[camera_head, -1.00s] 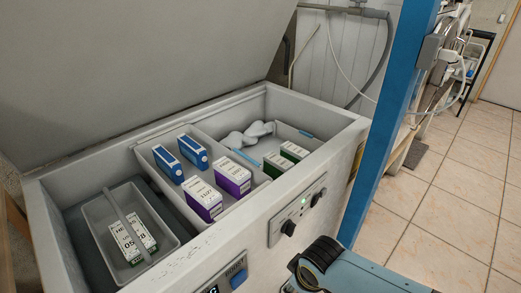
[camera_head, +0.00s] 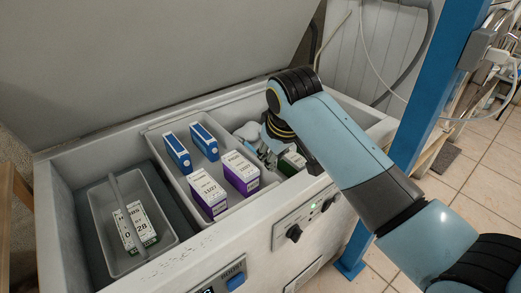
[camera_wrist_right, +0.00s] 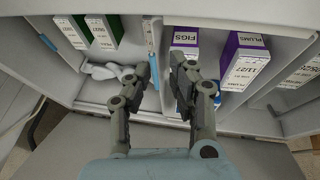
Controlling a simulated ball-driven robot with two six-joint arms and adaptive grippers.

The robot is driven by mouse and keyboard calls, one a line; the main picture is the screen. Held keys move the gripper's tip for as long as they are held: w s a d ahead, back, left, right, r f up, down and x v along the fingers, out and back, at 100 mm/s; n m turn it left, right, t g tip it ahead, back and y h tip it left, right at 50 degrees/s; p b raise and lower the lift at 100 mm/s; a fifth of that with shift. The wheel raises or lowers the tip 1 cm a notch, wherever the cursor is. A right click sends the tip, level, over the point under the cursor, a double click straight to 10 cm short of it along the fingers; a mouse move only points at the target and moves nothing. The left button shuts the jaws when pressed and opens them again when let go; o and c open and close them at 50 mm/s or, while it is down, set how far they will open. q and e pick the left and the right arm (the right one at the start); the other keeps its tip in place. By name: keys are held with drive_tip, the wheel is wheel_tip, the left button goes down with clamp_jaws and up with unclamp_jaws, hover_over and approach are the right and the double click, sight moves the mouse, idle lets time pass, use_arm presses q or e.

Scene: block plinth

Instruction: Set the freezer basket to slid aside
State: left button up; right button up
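A grey basket (camera_head: 97,222) with a bar handle (camera_head: 117,192) sits at the left inside the open chest freezer (camera_head: 75,277). It holds white-and-green boxes (camera_head: 137,228). My right gripper (camera_head: 266,150) is inside the freezer's right part, well to the right of this basket, partly hidden by its own arm. In the right wrist view its two fingers (camera_wrist_right: 164,78) are apart with nothing gripped, near a pale divider with a blue strip (camera_wrist_right: 150,38). I cannot tell whether they touch it. My left gripper is not in view.
Blue boxes (camera_head: 204,141) and purple-and-white boxes (camera_head: 208,194) stand in the pale middle section. Green boxes (camera_wrist_right: 102,32) and white lumpy things (camera_wrist_right: 105,71) lie beyond the divider. The raised lid (camera_head: 150,60) leans behind; a blue post (camera_head: 437,85) stands right.

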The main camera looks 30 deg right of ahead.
drive_tip(key=w+r, duration=0.3)
drive_tip(key=w, duration=0.3)
drive_tip(key=b+x, duration=0.3)
drive_tip(key=x, duration=0.7)
drive_tip(key=shift+w+f, duration=0.2)
drive_tip(key=shift+f, duration=0.15)
clamp_jaws()
drive_tip(key=shift+d, duration=0.1)
